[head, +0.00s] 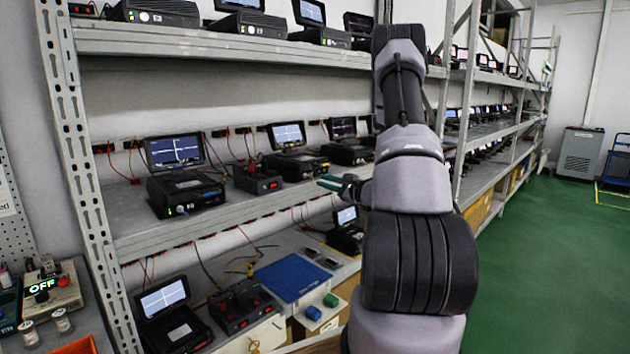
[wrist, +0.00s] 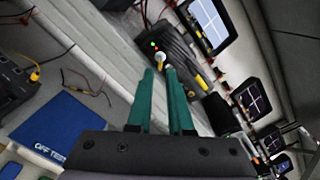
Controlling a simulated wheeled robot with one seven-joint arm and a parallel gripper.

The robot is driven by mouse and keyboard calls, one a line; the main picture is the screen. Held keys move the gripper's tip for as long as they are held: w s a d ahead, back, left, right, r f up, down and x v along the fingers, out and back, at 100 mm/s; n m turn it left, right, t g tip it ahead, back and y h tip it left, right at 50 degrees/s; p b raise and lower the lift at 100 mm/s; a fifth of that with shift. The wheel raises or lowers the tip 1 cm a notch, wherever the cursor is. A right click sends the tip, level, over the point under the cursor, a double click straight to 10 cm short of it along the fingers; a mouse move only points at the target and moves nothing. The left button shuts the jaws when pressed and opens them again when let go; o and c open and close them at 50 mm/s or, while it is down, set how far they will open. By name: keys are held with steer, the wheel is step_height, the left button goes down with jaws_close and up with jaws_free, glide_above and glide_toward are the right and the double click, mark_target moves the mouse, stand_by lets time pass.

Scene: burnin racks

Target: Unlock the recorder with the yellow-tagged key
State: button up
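My gripper (wrist: 160,72) has two green fingers, parallel with a narrow gap between them. In the wrist view its tips point at the front of a black recorder (wrist: 178,50) with small green and red lights. A small pale round piece with yellow, perhaps the yellow-tagged key (wrist: 160,61), shows at that front, just beyond and between the tips. I see no clear contact with it, and whether it sits in a lock is too small to tell. In the head view my gripper (head: 332,184) is at the middle shelf's front edge, by the recorder (head: 296,166); the key cannot be made out there.
The recorder's screen (head: 288,135) stands behind it. A dark box with red knobs (head: 257,180) is to its left, another recorder (head: 350,151) to its right. A blue mat (head: 290,277) lies on the lower shelf. The green floor (head: 545,270) at right is clear.

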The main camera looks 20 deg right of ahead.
mark_target(308, 174)
steer(key=x, duration=0.5)
jaws_close()
